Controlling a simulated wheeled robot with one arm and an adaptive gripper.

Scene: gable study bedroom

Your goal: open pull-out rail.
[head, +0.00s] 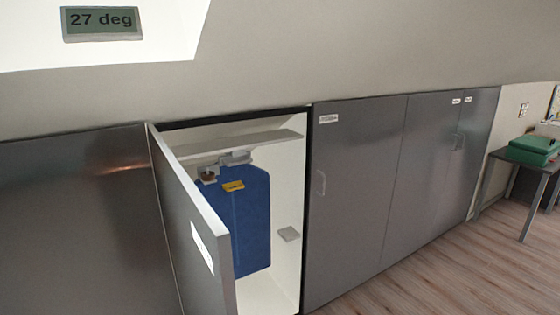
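A low grey cabinet stands open, and its door (192,225) swings out towards me on the left. Inside, under a pale shelf (250,143), is a small light-grey fitting (236,157), which may be the pull-out rail. I cannot tell how far it is drawn out. A blue bag-like panel (250,215) with a yellow label (233,186) hangs right below it. A small brownish round part (208,175) sits at the fitting's left end. The open door hides the lower left of the interior. My gripper is not in view.
Closed grey cabinet doors (358,200) with handles continue to the right under the sloped ceiling. A small block (288,234) is on the inner right wall. A table (530,163) with a green box (533,150) stands far right. Wooden floor (430,275) is clear at lower right.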

